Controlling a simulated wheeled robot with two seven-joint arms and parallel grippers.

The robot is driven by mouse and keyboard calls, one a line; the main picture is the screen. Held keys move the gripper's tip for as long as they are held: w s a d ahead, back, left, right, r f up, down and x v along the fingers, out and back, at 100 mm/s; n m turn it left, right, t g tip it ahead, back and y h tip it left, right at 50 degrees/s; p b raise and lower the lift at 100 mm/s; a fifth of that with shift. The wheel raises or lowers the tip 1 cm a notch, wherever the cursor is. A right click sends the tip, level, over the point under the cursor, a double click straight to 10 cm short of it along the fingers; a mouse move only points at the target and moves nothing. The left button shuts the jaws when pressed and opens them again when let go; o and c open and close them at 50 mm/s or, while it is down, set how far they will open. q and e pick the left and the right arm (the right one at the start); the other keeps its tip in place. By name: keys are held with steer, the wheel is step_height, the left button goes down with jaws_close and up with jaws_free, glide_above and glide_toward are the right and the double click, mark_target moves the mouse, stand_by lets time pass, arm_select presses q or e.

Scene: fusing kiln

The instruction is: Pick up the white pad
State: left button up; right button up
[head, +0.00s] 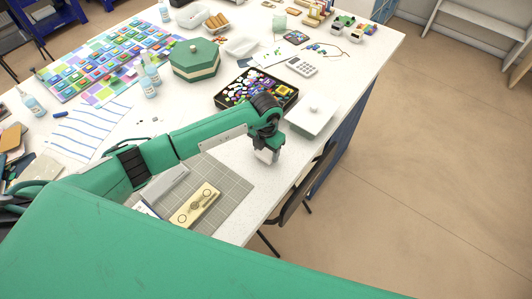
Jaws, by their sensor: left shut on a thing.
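My right gripper is not in view.
A black tray (221,107) of colourful pieces and a white dish (318,110) stand beyond the gripper. A grey cutting mat (232,183) holds a cream block (196,205). A green hexagonal box (195,58) stands farther back. A chair (302,190) is beside the table's right edge.

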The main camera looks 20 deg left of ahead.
mark_target(266, 152)
arm_select(q)
step_height(266, 152, up, 18)
steer(key=b, duration=0.6)
steer(key=shift+r, duration=0.25)
